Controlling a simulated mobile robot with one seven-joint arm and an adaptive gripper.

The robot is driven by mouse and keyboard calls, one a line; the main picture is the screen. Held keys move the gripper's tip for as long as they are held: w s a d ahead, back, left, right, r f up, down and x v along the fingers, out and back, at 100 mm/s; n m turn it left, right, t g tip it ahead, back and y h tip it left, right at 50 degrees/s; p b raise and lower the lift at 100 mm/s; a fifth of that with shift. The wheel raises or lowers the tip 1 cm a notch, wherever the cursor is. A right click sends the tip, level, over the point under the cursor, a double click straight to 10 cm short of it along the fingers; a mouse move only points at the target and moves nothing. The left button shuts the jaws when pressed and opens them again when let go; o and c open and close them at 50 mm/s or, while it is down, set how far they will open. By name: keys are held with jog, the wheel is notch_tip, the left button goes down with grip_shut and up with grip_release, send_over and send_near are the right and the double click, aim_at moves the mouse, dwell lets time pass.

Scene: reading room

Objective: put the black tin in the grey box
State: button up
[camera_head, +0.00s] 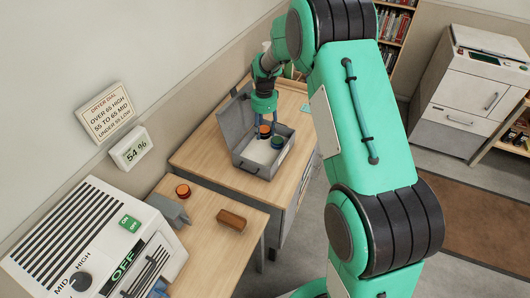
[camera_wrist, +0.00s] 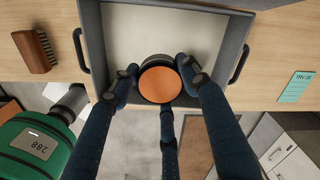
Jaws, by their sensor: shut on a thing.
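The black tin (camera_wrist: 160,82), with an orange top, is held between the fingers of my gripper (camera_wrist: 161,88) in the wrist view. In the head view its orange top (camera_head: 264,130) shows beneath my gripper (camera_head: 268,122). The grey box (camera_head: 244,163) stands open on the desk, its lid (camera_head: 234,121) raised on the wall side. The tin is over the box's opening, near the side away from the wall. The box's pale floor (camera_wrist: 155,28) shows in the wrist view. I cannot tell whether the tin touches the floor.
A round teal-topped thing (camera_head: 278,142) shows at the box's right side. A brown brush (camera_head: 232,219), an orange-topped round thing (camera_head: 183,191) and a grey object (camera_head: 170,210) are on the nearer desk. A green tag (camera_wrist: 298,87) lies beyond the box.

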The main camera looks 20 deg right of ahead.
jog(key=shift+w+d+m, duration=0.1)
jog(key=shift+d+m, duration=0.15)
jog(key=shift+m, duration=0.05)
jog(key=b, duration=0.1)
send_over(265, 150)
jog(key=shift+f, duration=2.5)
jog(key=shift+f+b, duration=0.5)
jog(key=shift+f, duration=2)
jog(key=shift+f, duration=0.15)
jog(key=o, duration=1.3)
